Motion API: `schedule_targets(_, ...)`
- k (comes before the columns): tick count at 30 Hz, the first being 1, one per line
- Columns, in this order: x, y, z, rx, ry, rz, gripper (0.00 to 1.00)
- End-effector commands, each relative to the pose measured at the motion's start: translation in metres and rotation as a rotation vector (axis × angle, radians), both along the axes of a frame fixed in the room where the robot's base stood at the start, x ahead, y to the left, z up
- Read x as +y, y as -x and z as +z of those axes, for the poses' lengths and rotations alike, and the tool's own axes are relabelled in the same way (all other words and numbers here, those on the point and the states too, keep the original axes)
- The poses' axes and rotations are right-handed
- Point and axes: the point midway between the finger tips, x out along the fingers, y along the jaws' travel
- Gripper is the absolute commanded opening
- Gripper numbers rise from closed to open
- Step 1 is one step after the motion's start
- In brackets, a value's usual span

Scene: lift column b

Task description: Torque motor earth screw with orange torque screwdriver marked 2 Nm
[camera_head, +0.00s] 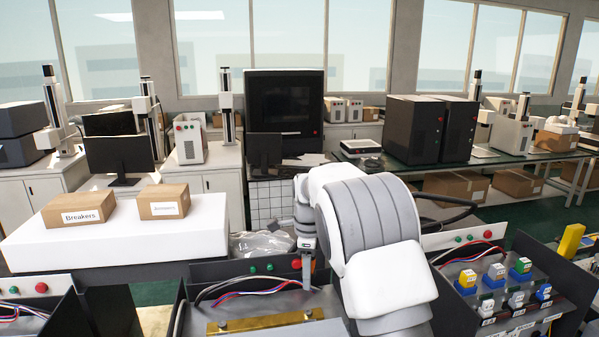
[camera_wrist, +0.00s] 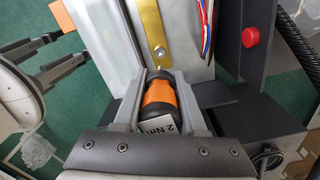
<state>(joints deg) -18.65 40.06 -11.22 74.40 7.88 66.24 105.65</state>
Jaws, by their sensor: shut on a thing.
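My gripper (camera_wrist: 160,98) is shut on the orange and black torque screwdriver (camera_wrist: 159,96), whose white label reads "2 Nm" in the wrist view. The handle lies between the two grey fingers. Whether the tip touches a screw cannot be told.
The enclosure has red, blue and white wires (camera_wrist: 206,25) and a red button (camera_wrist: 250,37). A dark rack (camera_head: 510,290) with colour-topped blocks stands at the right. Boxes, one marked "Breakers" (camera_head: 79,208), sit on a white table (camera_head: 125,245) at the left.

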Motion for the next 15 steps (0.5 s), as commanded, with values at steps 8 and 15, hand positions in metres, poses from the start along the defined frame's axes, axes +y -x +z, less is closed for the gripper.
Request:
schedule_targets(8, 0.0, 0.0, 0.015, -0.001, 0.0, 0.0, 0.0)
schedule_targets(15, 0.0, 0.0, 0.027, -0.002, 0.0, 0.0, 0.0)
